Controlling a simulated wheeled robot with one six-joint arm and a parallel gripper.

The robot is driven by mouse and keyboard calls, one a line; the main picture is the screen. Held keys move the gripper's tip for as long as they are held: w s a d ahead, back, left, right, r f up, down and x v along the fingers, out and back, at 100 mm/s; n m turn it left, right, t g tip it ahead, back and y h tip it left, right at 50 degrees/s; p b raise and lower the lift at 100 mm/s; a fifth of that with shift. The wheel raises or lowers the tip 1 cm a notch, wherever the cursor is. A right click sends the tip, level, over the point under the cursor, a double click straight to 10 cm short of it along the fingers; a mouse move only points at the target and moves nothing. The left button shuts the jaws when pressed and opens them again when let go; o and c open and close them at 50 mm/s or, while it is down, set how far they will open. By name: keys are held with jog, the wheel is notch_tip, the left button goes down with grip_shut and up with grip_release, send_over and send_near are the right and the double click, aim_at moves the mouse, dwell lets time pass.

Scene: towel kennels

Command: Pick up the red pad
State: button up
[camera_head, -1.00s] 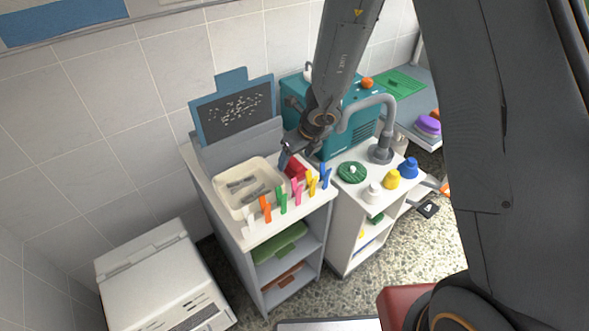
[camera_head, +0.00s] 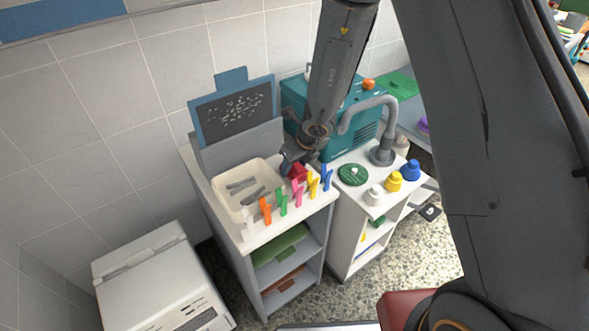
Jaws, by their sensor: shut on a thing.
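The red pad (camera_head: 298,172) is at the back right of the white-topped cabinet, beside the tray and behind the row of coloured clips. It looks smaller and more bunched up, partly hidden by my gripper. My gripper (camera_head: 293,166) reaches down from above and is shut on the red pad. I cannot tell whether the pad is clear of the cabinet top.
A cream tray (camera_head: 221,203) with grey pieces lies left of my gripper. Upright coloured clips, such as the orange clip (camera_head: 265,210), line the front edge. A teal machine (camera_head: 292,98) stands behind. A dark board (camera_head: 233,108) rises at the back left.

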jog(key=shift+r, duration=0.1)
notch_tip(320, 180, up, 10)
jog(key=p, duration=0.7)
jog(key=shift+p, duration=0.4)
jog(key=o, duration=0.5)
jog(key=c, duration=0.4)
